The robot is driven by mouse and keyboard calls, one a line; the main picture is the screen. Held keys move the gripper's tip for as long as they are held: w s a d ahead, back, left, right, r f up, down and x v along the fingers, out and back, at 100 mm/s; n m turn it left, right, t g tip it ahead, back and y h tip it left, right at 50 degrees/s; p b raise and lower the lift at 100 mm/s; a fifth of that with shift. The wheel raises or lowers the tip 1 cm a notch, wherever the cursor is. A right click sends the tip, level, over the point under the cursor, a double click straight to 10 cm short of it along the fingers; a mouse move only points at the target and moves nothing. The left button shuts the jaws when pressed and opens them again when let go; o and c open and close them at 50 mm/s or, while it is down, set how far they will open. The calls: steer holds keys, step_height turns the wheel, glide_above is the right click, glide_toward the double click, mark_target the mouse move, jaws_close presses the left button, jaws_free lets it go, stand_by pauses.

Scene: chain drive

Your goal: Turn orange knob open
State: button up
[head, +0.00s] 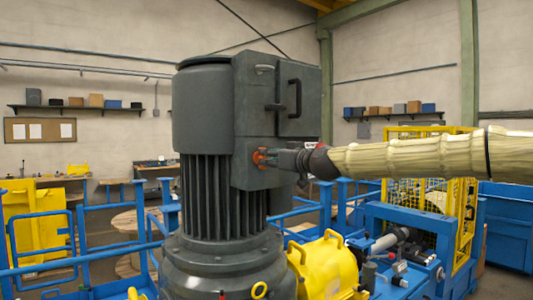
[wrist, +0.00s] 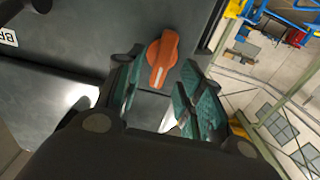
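The orange knob (wrist: 163,60) sits on the grey face of the motor's box, with a pale line along its grip. Gaps show between the knob and both pads. The far side of the knob's base is hidden.
The dark grey motor (head: 215,140) fills the middle, with a black handle (head: 294,98) on the box above the knob. A blue railing (head: 90,258) and yellow guard (head: 328,262) stand around its base. A yellow mesh cage (head: 430,190) is behind my arm at right.

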steer(key=shift+p+x, duration=0.5)
steer(key=shift+x, duration=1.1)
jaws_close()
